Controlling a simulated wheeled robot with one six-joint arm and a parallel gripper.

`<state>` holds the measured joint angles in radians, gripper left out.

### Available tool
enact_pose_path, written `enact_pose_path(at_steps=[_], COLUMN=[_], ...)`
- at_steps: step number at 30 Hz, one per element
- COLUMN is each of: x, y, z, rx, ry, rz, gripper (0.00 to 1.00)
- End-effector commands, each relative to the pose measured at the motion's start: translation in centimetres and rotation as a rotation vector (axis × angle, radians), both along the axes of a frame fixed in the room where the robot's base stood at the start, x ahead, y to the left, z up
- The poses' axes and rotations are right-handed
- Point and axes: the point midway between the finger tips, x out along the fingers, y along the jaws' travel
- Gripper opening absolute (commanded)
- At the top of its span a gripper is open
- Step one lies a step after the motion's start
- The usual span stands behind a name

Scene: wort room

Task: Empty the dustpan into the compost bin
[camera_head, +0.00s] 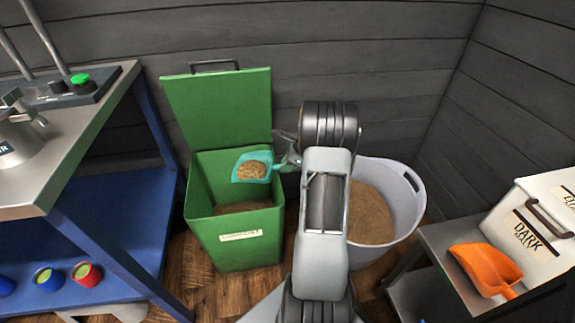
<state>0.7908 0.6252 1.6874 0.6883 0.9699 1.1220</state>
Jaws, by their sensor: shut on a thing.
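The teal dustpan (240,178) carries a heap of tan grain-like material (251,170). My gripper (284,163) is shut on the dustpan's handle at its right end, partly hidden by my arm. The dustpan is over the opening of the green bin (237,247), near its back right part, and looks roughly level. The bin's lid (218,105) stands open against the back wall. Brownish material (243,206) lies inside the bin. A pale label is on its front, too small to read, so I cannot tell if it says compost.
A white tub (408,222) of brown grain stands right of the bin, partly behind my arm. An orange scoop (486,268) and a white "DARK" box (540,222) are at the right. A blue-framed steel bench (75,135) is close on the left.

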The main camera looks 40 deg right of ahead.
Motion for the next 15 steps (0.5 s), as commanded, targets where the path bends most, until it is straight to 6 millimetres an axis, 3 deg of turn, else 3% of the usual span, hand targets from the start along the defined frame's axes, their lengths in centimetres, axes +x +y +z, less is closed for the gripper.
enact_pose_path(at_steps=[1, 15], x=[0.2, 0.9], y=[0.2, 0.9], z=[1.2, 4.1], rx=[-0.012, -0.116], ry=[0.008, 0.111], rz=[0.003, 0.004], gripper=[0.00, 0.00])
